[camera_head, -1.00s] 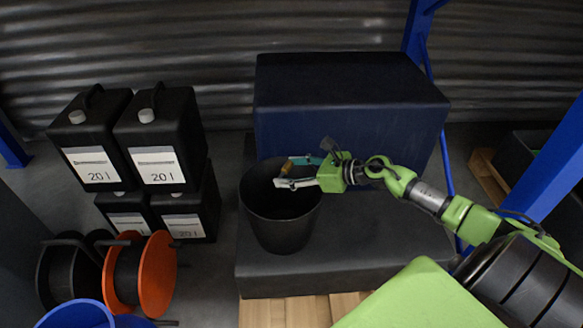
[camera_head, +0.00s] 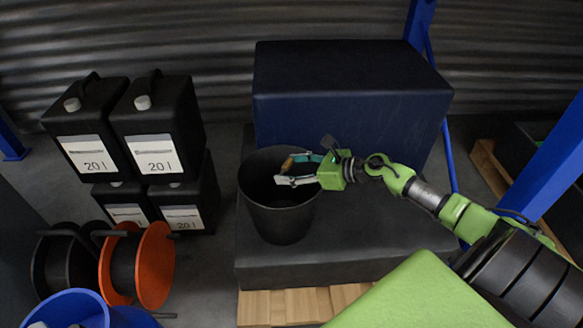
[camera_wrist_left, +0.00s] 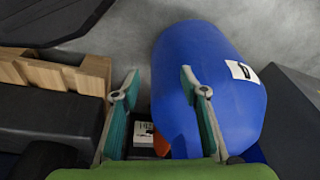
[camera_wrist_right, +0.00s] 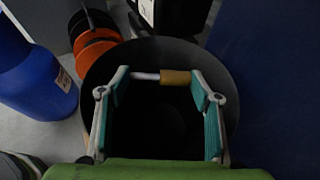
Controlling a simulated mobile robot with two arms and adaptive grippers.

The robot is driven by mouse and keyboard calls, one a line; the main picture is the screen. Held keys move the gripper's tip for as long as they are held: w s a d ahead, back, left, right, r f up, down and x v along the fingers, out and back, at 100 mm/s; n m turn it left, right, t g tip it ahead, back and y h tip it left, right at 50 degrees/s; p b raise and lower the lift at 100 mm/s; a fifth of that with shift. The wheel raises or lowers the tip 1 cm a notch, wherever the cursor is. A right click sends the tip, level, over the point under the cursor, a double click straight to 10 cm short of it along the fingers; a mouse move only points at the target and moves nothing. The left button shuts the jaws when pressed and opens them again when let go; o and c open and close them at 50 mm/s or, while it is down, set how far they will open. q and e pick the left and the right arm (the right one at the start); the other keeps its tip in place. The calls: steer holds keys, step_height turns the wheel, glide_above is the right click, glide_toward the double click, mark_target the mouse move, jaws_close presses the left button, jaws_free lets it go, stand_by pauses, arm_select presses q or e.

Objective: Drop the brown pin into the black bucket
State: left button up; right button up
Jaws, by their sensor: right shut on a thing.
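The brown pin (camera_wrist_right: 175,77), with a pale thin end, lies crosswise between the fingertips of my right gripper (camera_wrist_right: 158,85) in the right wrist view. The gripper is shut on it, its fingers held well apart by the pin's length. In the head view my right gripper (camera_head: 297,170) is over the open mouth of the black bucket (camera_head: 282,222), from the right side, and the pin's brown end (camera_head: 288,164) shows there. The bucket's dark inside shows below the pin. My left gripper (camera_wrist_left: 160,74) shows only in the left wrist view, open and empty, with a blue barrel beyond it.
The bucket stands on a low dark block (camera_head: 370,245), before a tall dark blue block (camera_head: 350,90). To the left are stacked black jerrycans (camera_head: 157,125) and an orange reel (camera_head: 155,265). A blue barrel (camera_wrist_left: 215,100) and a wooden pallet (camera_wrist_left: 60,75) are near my left gripper.

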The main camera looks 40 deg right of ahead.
arm_select(q)
steer(key=shift+w+b+v, duration=0.2)
steer(key=shift+v, duration=0.75)
steer(key=shift+w+b+v, duration=0.2)
steer(key=shift+b+v, duration=0.05)
steer(key=shift+v, duration=0.7)
steer(key=shift+w+b+v, duration=0.2)
steer(key=shift+w+v, duration=0.05)
steer(key=shift+v, duration=0.7)
arm_select(e)
steer(key=shift+f, duration=0.95)
arm_select(q)
steer(key=shift+r, duration=0.2)
arm_select(e)
steer(key=o, duration=1.3)
steer(key=shift+s+d, duration=0.1)
steer(key=v, duration=1.1)
steer(key=shift+s+d+r, duration=0.1)
steer(key=shift+s+d, duration=0.15)
